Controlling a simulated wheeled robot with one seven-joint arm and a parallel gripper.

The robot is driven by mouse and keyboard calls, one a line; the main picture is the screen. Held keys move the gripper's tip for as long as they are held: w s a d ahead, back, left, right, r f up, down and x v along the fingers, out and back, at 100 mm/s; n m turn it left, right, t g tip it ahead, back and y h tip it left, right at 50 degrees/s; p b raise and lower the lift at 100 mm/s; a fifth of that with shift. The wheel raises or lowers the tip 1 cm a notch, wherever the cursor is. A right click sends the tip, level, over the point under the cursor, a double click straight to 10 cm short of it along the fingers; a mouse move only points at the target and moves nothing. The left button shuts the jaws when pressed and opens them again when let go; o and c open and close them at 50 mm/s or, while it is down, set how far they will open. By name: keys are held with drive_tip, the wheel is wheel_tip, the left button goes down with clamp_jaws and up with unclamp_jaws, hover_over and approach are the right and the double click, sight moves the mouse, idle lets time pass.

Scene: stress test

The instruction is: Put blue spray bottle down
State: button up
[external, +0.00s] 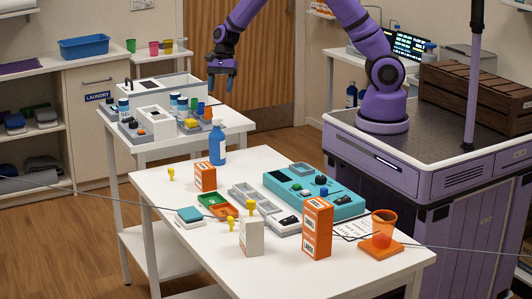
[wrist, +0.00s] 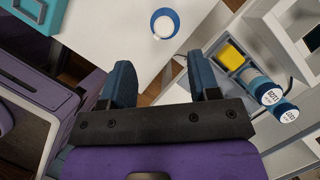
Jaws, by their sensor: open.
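The blue spray bottle (external: 217,146) stands upright on the front white table, at its back edge. In the wrist view a round white top with a blue rim (wrist: 165,23), likely this bottle from above, shows ahead of the fingers. My gripper (external: 221,88) hangs fingers-down above and behind the bottle, clearly apart from it. In the wrist view my gripper (wrist: 159,72) has its two blue fingers spread with nothing between them.
The front white table (external: 155,179) holds orange boxes (external: 317,228), a teal device (external: 335,203), yellow pegs and an orange cup (external: 384,226). A rear bench (external: 150,144) carries small bottles and trays. Thin cables cross the front. Bare table lies left of the bottle.

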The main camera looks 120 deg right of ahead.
drive_tip(key=s+a+r+n, duration=0.3)
drive_tip(key=a+r+n, duration=0.3)
drive_tip(key=a+r, duration=0.35)
drive_tip(key=s+a+r+n, duration=0.3)
drive_tip(key=a+r+n, duration=0.3)
drive_tip(key=a+r, duration=0.4)
drive_tip(key=s+a+r+n+t+h, duration=0.1)
drive_tip(key=s+a+r+n, duration=0.1)
drive_tip(key=s+a+n, duration=0.4)
drive_tip(key=s+a+r+n+t+h, duration=0.1)
drive_tip(key=s+a+r+n+h, duration=0.1)
drive_tip(key=s+a+n, duration=0.5)
drive_tip(key=s+r+n, duration=0.1)
drive_tip(key=s, duration=0.5)
drive_tip(key=shift+s+n, duration=0.2)
drive_tip(key=shift+n, duration=0.1)
drive_tip(key=shift+a, duration=0.1)
